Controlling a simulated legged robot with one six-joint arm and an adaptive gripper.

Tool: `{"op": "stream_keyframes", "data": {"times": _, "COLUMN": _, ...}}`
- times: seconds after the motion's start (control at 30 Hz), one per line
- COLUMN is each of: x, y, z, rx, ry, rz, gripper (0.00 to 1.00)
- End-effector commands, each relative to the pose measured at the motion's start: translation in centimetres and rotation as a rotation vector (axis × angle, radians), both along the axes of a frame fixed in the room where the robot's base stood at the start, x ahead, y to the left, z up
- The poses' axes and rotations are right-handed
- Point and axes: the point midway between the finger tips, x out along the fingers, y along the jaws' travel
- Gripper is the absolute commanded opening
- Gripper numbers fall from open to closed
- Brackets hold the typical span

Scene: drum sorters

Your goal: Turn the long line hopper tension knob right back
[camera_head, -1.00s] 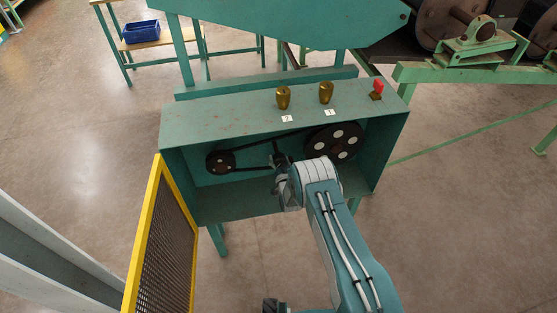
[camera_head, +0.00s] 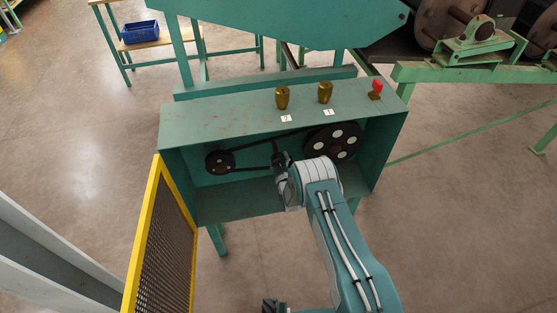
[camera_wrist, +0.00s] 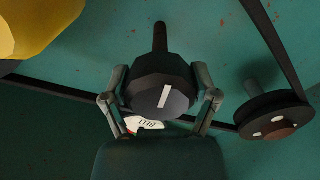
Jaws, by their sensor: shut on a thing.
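The tension knob (camera_wrist: 158,78) is a dark, faceted knob on a shaft. It fills the middle of the wrist view, with a white mark on its face that stands almost upright, its top leaning slightly right. My gripper (camera_wrist: 161,97) is shut on it, one finger on each side. In the head view my gripper (camera_head: 281,161) is inside the open front of the green hopper housing (camera_head: 225,120), between the two pulleys. The knob is mostly hidden there by my gripper and wrist. A white label with red (camera_wrist: 145,124) shows below the knob, partly covered.
A small pulley (camera_head: 220,162) and a large pulley (camera_head: 333,142) carry a belt close around my gripper. Two brass knobs (camera_head: 282,97) (camera_head: 325,92) and a red-topped switch (camera_head: 376,88) stand on top. An open yellow mesh guard (camera_head: 165,240) is at left.

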Motion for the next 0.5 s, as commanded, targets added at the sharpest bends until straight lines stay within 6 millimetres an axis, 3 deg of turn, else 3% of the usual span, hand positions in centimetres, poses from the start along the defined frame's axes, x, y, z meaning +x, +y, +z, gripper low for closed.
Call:
{"op": "stream_keyframes", "data": {"times": 0.03, "x": -0.52, "y": 0.05, "z": -0.86, "rx": -0.049, "ry": 0.008, "rz": 0.005, "gripper": 0.29}}
{"op": "stream_keyframes", "data": {"times": 0.5, "x": -0.48, "y": -0.08, "z": -0.73, "rx": -0.477, "ry": -0.117, "rz": 0.008, "gripper": 0.29}}
